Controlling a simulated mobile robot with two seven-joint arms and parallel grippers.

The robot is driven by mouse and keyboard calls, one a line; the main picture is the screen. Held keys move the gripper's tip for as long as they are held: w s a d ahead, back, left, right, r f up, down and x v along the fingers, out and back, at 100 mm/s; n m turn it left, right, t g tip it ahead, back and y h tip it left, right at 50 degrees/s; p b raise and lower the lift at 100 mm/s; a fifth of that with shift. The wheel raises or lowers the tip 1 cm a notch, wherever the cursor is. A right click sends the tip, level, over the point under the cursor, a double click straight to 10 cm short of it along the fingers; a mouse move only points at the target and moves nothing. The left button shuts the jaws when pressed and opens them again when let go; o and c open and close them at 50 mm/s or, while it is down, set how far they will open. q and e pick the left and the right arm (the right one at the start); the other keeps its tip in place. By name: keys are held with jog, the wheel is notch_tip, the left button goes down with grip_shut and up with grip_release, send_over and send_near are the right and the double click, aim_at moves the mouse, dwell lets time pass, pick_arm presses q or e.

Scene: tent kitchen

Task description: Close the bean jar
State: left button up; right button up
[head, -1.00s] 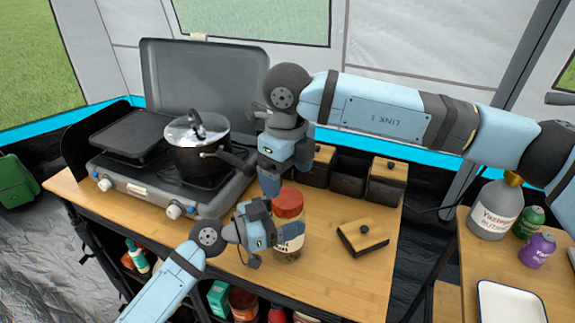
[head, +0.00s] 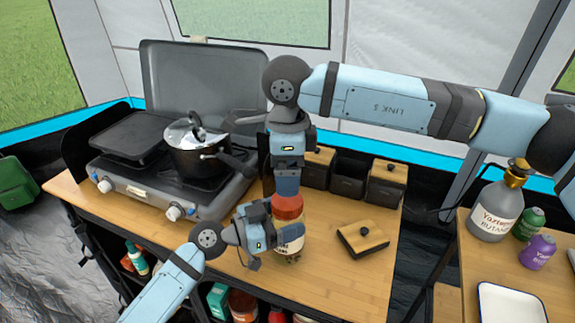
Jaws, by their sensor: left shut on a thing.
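The bean jar (head: 289,256) stands upright on the wooden counter, right of the stove. Its red lid (head: 287,209) sits at the top of the jar; I cannot tell how tightly. My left gripper (head: 297,236) is shut on the jar's side, below the lid, and hides part of the body. My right gripper (head: 287,186) points straight down from above at the lid's top. Its fingertips are at or just above the lid; I cannot tell whether they touch it, nor whether they are open.
A wooden lid with a black knob (head: 363,238) lies on the counter to the right. Dark boxes (head: 346,177) stand along the back, the middle one uncovered. A pot (head: 198,158) sits on the stove (head: 140,192) at left. The counter's front right is clear.

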aim_at(287, 200)
notch_tip(287, 200, down, 8)
jog(key=shift+r, duration=0.2)
jog(key=c, duration=0.9)
jog(key=o, duration=1.1)
jog(key=shift+c, duration=0.2)
